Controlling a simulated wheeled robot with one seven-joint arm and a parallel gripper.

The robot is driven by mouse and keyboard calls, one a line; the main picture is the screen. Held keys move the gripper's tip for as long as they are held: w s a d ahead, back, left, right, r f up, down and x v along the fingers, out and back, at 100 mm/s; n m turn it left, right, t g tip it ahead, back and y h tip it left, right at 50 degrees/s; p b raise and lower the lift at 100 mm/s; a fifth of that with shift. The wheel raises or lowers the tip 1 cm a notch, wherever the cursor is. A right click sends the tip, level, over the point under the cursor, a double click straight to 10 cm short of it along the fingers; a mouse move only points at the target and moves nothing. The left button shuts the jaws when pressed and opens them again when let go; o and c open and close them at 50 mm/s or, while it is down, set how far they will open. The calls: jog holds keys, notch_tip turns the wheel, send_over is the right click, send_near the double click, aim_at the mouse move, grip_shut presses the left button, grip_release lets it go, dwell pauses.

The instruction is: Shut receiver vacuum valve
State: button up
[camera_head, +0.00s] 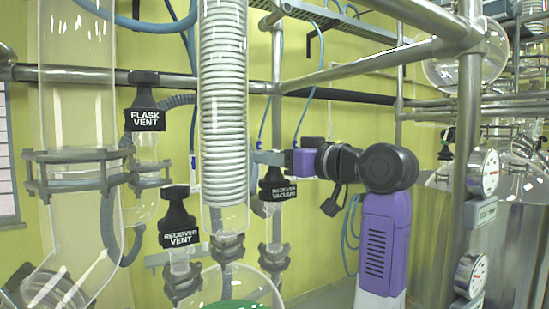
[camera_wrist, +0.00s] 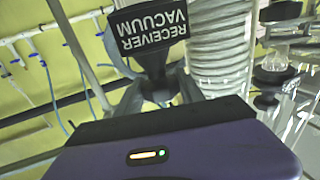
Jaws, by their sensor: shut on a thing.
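The receiver vacuum valve (camera_head: 277,188) has a black handle with a white "RECEIVER VACUUM" label. It stands right of the coiled condenser in the head view. In the wrist view its handle (camera_wrist: 150,35) is close up and upside down at the top middle. My gripper (camera_head: 268,158) reaches it from the right, at the top of the handle. In the wrist view my gripper's grey fingers (camera_wrist: 158,92) lie on either side of the handle and are shut on it. The fingertips are partly hidden behind the handle and label.
The receiver vent valve (camera_head: 178,220) and flask vent valve (camera_head: 146,105) stand to the left. The coiled glass condenser (camera_head: 223,100) is close beside my gripper. A metal post (camera_head: 468,150) with gauges (camera_head: 484,172) stands right of my arm. Horizontal frame pipes (camera_head: 370,62) cross above.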

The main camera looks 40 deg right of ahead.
jog(key=m+h, duration=0.1)
jog(key=h, duration=0.1)
jog(key=m+g+h, duration=0.1)
jog(key=m+h, duration=0.1)
jog(key=h, duration=0.1)
jog(key=m+h, duration=0.1)
jog(key=h, duration=0.1)
jog(key=shift+a+r+m+g, duration=0.1)
jog(key=shift+a+m+g, duration=0.2)
jog(key=shift+m, duration=0.1)
jog(key=m+g+h, duration=0.2)
jog(key=h, duration=0.1)
jog(key=m+g+h, duration=0.2)
jog(key=m+h, duration=0.1)
jog(key=shift+d+g+h, duration=0.15)
jog(key=shift+g+h, duration=0.25)
jog(key=shift+m+g, duration=0.3)
jog(key=o, duration=1.4)
jog(key=shift+d, duration=0.1)
